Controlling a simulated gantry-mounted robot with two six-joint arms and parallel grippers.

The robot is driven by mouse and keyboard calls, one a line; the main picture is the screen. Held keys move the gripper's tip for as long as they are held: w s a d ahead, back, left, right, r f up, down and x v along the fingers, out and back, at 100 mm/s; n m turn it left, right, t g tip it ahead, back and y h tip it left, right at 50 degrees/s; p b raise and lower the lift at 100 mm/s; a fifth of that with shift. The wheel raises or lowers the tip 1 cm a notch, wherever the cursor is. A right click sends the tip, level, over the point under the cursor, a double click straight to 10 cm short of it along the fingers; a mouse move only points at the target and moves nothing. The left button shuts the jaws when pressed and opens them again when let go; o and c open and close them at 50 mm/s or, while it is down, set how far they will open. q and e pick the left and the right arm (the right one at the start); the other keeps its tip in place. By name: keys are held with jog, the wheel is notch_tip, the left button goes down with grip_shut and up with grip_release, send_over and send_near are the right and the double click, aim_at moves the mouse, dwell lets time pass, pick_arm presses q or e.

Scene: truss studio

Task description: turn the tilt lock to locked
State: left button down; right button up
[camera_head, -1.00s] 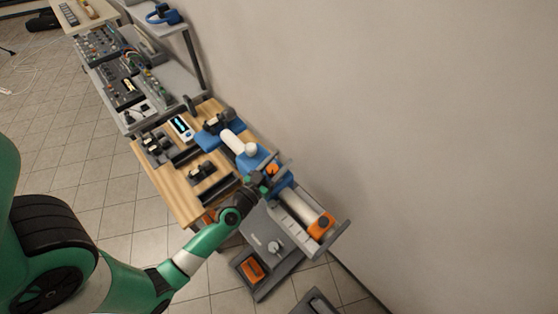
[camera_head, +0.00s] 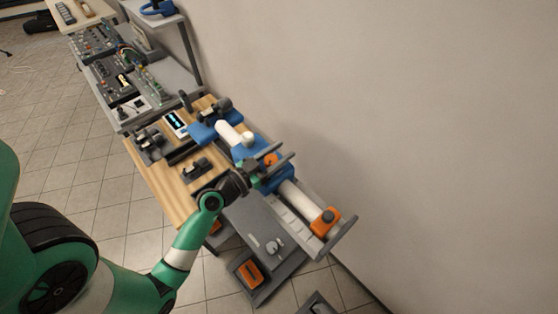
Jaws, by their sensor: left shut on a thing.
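A blue device with a white cylinder (camera_head: 229,134) stands at the end of the wooden bench by the wall. A small orange part (camera_head: 270,159) on it seems to be the tilt lock. My left gripper (camera_head: 262,172) reaches in from the lower left and is at the blue device, beside the orange part. It is shut on a small part there, which seems to be the tilt lock. The fingers mostly hide this part, and its locked or unlocked position cannot be read. My right gripper is not in view.
A grey tray-like frame (camera_head: 344,236) with a white tube and an orange block (camera_head: 325,221) extends to the lower right. Below is a grey panel with a small knob (camera_head: 273,246). The wooden bench (camera_head: 168,187) holds dark fixtures and a display (camera_head: 176,122). The wall is close on the right.

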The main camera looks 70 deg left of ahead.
pick_arm(q)
jog(key=shift+f+m+h+b, duration=0.3)
jog(key=shift+f+h+b, duration=0.1)
jog(key=shift+b, duration=0.35)
jog(key=shift+d+r+m+h+b, duration=0.1)
jog(key=shift+r+m+h+b, duration=0.2)
jog(key=shift+m+h, duration=0.15)
jog(key=shift+d+r+m+t+h, duration=0.15)
jog(key=shift+m+t+h, duration=0.15)
jog(key=shift+h, duration=0.35)
jog(key=shift+d+r+m+h+p, duration=0.1)
jog(key=shift+r+m+h+p, duration=0.2)
jog(key=shift+h+p, duration=0.4)
jog(key=shift+d+f+m+h+p, duration=0.15)
jog(key=shift+f+m+h+p, duration=0.1)
jog(key=shift+m+h+p, duration=0.15)
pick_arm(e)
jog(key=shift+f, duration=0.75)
pick_arm(q)
jog(key=shift+c, duration=1.7)
grip_release()
